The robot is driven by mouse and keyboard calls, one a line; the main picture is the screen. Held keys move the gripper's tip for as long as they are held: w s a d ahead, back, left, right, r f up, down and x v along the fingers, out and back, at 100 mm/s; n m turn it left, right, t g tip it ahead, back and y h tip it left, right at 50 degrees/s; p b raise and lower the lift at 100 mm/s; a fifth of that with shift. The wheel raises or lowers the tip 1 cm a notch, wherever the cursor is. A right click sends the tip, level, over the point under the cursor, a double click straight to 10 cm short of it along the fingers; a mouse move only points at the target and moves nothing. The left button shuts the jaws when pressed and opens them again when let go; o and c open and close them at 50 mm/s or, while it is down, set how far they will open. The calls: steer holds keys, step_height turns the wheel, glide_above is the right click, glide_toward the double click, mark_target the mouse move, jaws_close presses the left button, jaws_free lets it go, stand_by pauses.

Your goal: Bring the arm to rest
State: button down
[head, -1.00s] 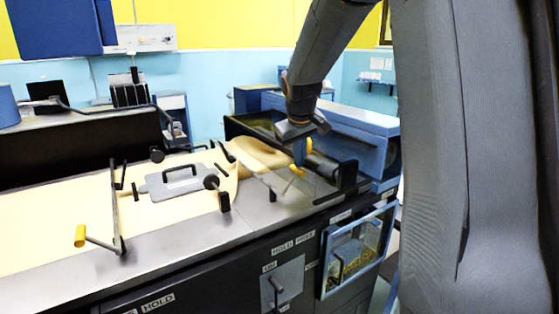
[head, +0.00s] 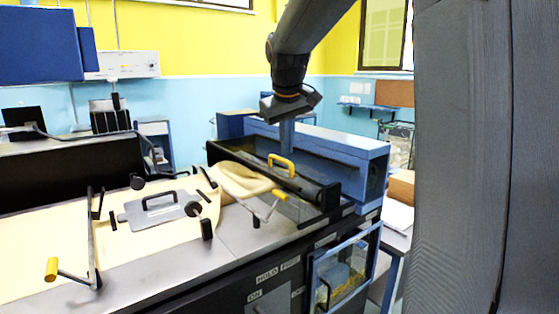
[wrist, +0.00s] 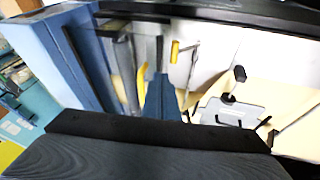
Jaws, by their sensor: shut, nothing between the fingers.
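My gripper (head: 287,146) hangs from my arm, pointing down, over the blue-and-black roll machine (head: 340,150). Its narrow blue fingers are together and empty; they also show in the wrist view (wrist: 162,98). A yellow arched handle (head: 281,164) on the machine lies just below the fingertips in the head view. The gap between them is hard to judge, but the fingers do not hold it. A yellow-tipped crank (head: 280,195) sits in front of the handle.
A cream sheet (head: 120,245) lies along the bench, with a grey plate with a black handle (head: 158,208) on it. Another yellow-tipped lever (head: 52,268) is at the left. A clear-fronted blue bin (head: 345,268) is below the machine. Space above the bench is open.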

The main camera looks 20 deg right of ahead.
steer(key=s+a+f+g+b, duration=0.1)
steer(key=s+a+f, duration=0.3)
steer(key=s+f, duration=0.3)
steer(key=s+a+f+m+g+y+b, duration=0.1)
steer(key=s+a+f, duration=0.3)
steer(key=s+f, duration=0.4)
steer(key=s+a+f+g+y, duration=0.1)
steer(key=s+a+f, duration=0.3)
steer(key=f, duration=1)
steer(key=s, duration=0.3)
steer(key=shift+s+a+m+b, duration=0.3)
steer(key=shift+s+a+b, duration=0.05)
steer(key=shift+b, duration=0.05)
